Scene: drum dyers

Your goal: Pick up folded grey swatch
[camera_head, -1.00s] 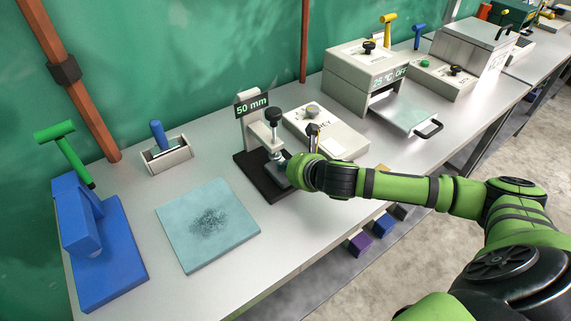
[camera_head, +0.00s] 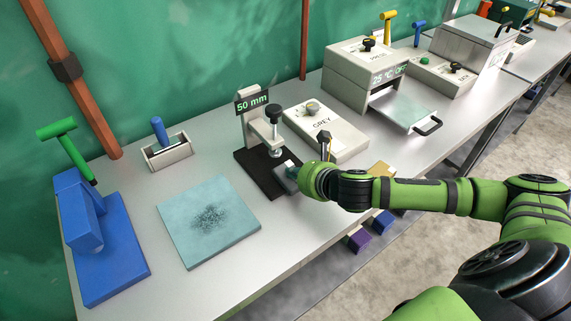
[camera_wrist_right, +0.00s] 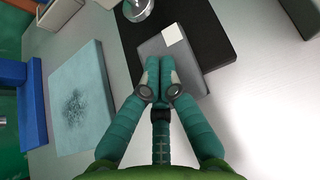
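The folded grey swatch (camera_wrist_right: 182,62) is a flat grey piece with a white patch at its far corner. It lies over the edge of the black base (camera_wrist_right: 200,20) of the 50 mm gauge, clear of the gauge's round foot. In the head view a bit of the swatch (camera_head: 287,170) shows left of my right gripper (camera_head: 300,178), which hides the rest. In the wrist view the right gripper's fingers (camera_wrist_right: 159,75) are close together at the swatch's near edge and look shut on it. My left gripper is not in view.
The 50 mm gauge (camera_head: 262,125) stands just behind, with the GREY box (camera_head: 328,131) to its right. A speckled teal pad (camera_head: 208,222) and a blue hand press (camera_head: 100,240) are to the left. Bare table lies between pad and gauge.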

